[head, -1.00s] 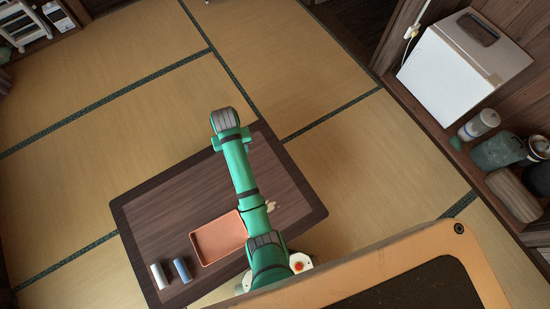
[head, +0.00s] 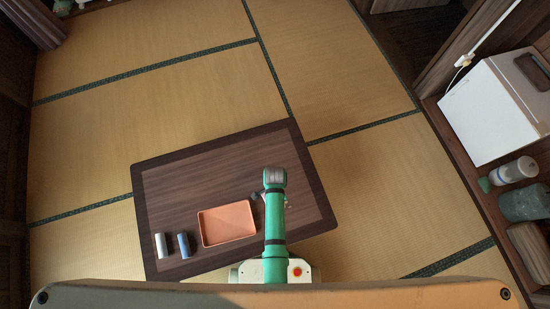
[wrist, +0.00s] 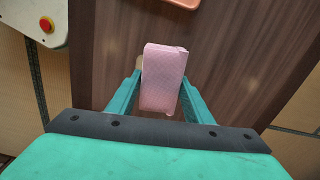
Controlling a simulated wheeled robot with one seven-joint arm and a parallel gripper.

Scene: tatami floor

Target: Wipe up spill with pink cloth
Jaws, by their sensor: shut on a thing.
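My gripper (wrist: 160,88) is shut on the pink cloth (wrist: 163,75), a folded block between the two green fingers in the wrist view. The cloth is over the dark wooden low table (wrist: 230,60); I cannot tell whether it touches the top. In the head view my arm reaches over the right part of the table (head: 180,190), and only a sliver of pink shows beside it. A small pale patch (wrist: 139,62) shows just left of the cloth in the wrist view, perhaps part of the spill. The rest of the spill is hidden.
An orange tray (head: 228,224) lies on the table left of my arm. A white can (head: 161,246) and a blue can (head: 184,245) stand left of the tray. Tatami floor (head: 370,190) around the table is clear. A white box (head: 497,110) stands on the right.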

